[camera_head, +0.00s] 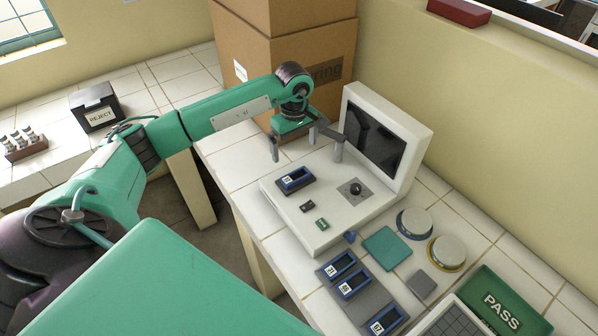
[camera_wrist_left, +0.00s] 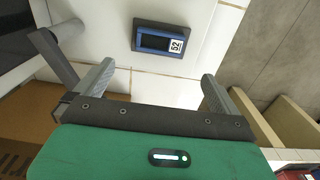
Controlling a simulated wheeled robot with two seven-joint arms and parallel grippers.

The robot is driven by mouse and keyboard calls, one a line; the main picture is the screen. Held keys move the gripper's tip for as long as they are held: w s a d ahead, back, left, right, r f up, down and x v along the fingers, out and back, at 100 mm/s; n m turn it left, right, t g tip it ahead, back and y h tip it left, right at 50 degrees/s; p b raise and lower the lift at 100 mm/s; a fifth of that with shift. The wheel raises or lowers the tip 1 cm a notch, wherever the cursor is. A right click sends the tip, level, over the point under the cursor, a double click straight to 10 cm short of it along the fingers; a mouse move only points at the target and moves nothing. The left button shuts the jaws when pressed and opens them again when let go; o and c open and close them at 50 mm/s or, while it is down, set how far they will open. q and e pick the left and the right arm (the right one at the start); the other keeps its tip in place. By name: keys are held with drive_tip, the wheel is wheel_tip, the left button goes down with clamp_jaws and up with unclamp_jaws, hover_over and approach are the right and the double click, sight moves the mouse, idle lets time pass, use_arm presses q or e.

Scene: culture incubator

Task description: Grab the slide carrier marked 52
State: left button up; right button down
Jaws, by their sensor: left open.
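The slide carrier marked 52 (camera_wrist_left: 172,40) is a small dark blue-framed block with a white label, and it lies flat in the wrist view, beyond my fingers. In the head view, the slide carrier (camera_head: 295,180) on the white base of the screen device matches it, though its label is too small to read there. My left gripper (camera_head: 306,153) is open and empty above the back of that base, behind the carrier. It also shows in the left wrist view (camera_wrist_left: 153,90), its fingers spread and apart from the carrier. My right gripper is not seen.
A grey rack (camera_head: 362,312) holds several similar carriers at the front. Cardboard boxes (camera_head: 290,60) stand close behind my left gripper. A green PASS tray (camera_head: 503,300) is at right.

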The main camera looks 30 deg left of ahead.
use_arm(q)
drive_tip(key=p, duration=0.1)
hover_over(296, 176)
drive_tip(key=f, duration=0.4)
drive_tip(key=shift+a+f, duration=0.2)
drive_tip(key=shift+f, duration=0.05)
wheel_tip(296, 176, down, 2)
drive_tip(key=shift+d+f+p, duration=0.1)
drive_tip(key=shift+f+p, duration=0.05)
drive_tip(key=shift+p, duration=0.85)
wheel_tip(296, 176, down, 3)
drive_tip(key=shift+f+p, duration=0.1)
drive_tip(key=shift+p, duration=0.85)
drive_tip(key=shift+f, duration=0.5)
drive_tip(key=c, duration=0.9)
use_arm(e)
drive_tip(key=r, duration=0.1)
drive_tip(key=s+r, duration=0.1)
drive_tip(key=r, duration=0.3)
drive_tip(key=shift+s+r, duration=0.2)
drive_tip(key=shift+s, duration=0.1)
